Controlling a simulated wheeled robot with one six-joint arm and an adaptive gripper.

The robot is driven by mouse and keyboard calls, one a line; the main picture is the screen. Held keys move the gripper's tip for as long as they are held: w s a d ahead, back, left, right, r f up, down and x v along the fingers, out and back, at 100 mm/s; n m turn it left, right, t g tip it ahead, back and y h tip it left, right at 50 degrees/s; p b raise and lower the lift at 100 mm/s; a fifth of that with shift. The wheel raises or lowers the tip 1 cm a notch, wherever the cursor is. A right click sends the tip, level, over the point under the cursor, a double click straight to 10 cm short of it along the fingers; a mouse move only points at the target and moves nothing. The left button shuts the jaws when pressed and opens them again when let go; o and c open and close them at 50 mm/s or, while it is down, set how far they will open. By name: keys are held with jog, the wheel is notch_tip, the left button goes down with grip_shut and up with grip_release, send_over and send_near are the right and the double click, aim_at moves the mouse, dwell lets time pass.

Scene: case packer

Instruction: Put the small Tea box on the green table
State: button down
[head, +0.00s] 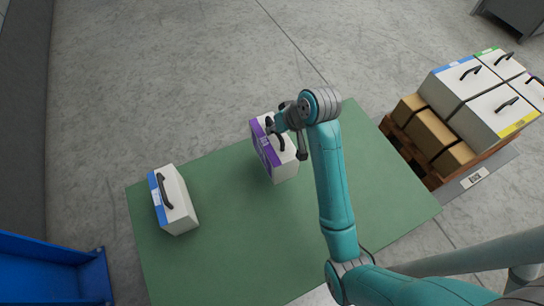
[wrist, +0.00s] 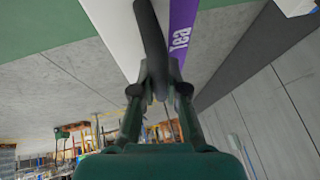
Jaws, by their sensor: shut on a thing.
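The small Tea box (head: 284,168) is white with a purple strip and a black handle. It is at the far edge of the green table (head: 235,240) in the head view. My gripper (head: 274,128) is over the box and shut on its handle. In the wrist view the fingers (wrist: 158,78) close on the dark handle (wrist: 150,30), and "Tea" reads on the purple strip (wrist: 181,38). The box looks upright. I cannot tell whether its base touches the table or hangs just above it.
A white box with a blue strip (head: 178,208) stands on the table's left part. A pallet (head: 408,150) at the right holds brown cartons (head: 432,135) and several white handled boxes (head: 497,118). A blue bin (head: 50,270) is at the lower left. The table's middle and front are clear.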

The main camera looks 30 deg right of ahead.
aim_at(275, 141)
jog(key=shift+f, duration=3.35)
jog(key=c, duration=1.2)
grip_release()
jog(key=v, duration=1.2)
